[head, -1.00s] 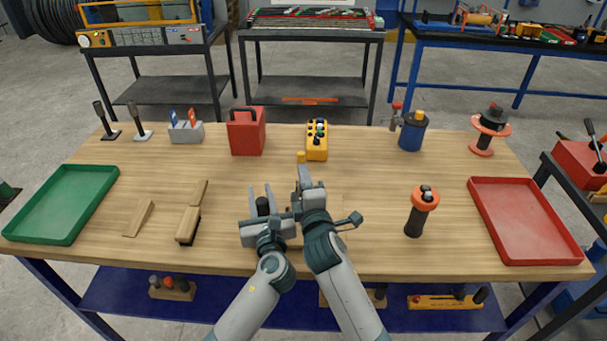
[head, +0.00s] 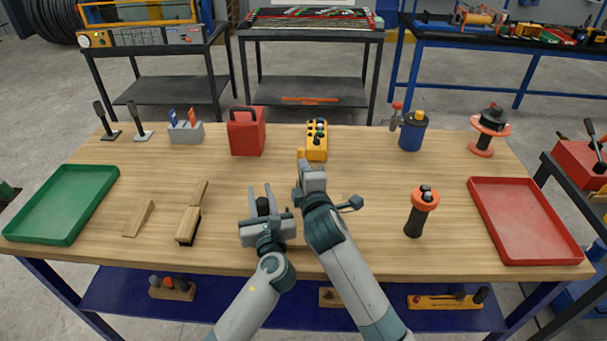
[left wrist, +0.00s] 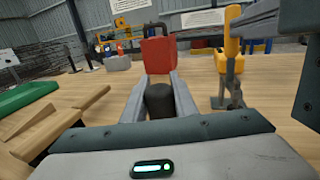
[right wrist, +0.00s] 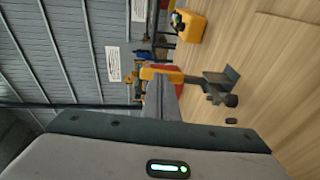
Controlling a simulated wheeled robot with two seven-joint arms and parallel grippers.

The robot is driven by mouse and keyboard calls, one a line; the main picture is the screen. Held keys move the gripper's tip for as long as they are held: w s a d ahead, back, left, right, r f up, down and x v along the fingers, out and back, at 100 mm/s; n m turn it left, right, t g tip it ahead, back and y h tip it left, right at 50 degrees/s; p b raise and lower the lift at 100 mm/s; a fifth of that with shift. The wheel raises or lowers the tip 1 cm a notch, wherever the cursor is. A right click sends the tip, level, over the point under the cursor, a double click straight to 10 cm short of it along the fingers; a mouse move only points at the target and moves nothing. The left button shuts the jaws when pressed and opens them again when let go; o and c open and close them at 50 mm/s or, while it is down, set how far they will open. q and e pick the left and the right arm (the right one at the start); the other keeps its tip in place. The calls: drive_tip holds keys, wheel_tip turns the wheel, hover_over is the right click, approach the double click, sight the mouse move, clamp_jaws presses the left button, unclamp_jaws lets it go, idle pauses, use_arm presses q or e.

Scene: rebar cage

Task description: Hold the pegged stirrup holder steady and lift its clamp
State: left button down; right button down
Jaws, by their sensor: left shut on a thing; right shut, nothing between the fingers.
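A black rounded post (left wrist: 160,98), seemingly part of the stirrup holder, stands upright between the fingers of my left gripper (head: 262,192), which is shut on it. Only its dark top (head: 263,206) shows in the head view. A clamp with a yellow handle (left wrist: 232,45) and grey metal linkage (left wrist: 230,95) stands to its right in the left wrist view, handle upright. My right gripper (head: 303,165) is shut and empty. In the right wrist view its fingertips (right wrist: 163,85) are close to the yellow handle (right wrist: 160,74); I cannot tell whether they touch. My right arm hides most of the holder in the head view.
A yellow button box (head: 317,142) and a red box (head: 246,132) stand behind my grippers. Wooden blocks (head: 188,225) lie to the left. An orange-topped black tool (head: 420,212) stands to the right. Green (head: 62,203) and red (head: 525,222) trays lie at the ends.

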drive_tip(key=w+g, duration=0.1)
drive_tip(key=g, duration=0.1)
drive_tip(key=w+r+g, duration=0.1)
drive_tip(key=w, duration=0.1)
drive_tip(key=shift+w+m+g, duration=0.25)
drive_tip(key=shift+m+g, duration=0.05)
drive_tip(key=shift+g, duration=0.1)
drive_tip(key=w+g, duration=0.2)
drive_tip(key=w+f+g, duration=0.1)
drive_tip(key=g, duration=0.1)
drive_tip(key=shift+w+m+g+h, duration=0.3)
drive_tip(key=shift+w, duration=0.05)
drive_tip(key=shift+w+f+g, duration=0.25)
drive_tip(key=shift+g, duration=0.05)
use_arm(q)
drive_tip(key=shift+s, duration=0.1)
use_arm(e)
drive_tip(key=w+f, duration=0.2)
drive_tip(key=shift+w+d+f, duration=0.1)
drive_tip(key=shift+w+f, duration=0.05)
drive_tip(key=shift+w, duration=0.2)
use_arm(q)
drive_tip(key=shift+r, duration=0.1)
use_arm(e)
drive_tip(key=shift+d+f, duration=0.1)
drive_tip(key=shift+f, duration=0.05)
wheel_tip(320, 180, up, 14)
hover_over(304, 157)
drive_tip(key=w+d, duration=0.3)
drive_tip(key=shift+a, duration=0.1)
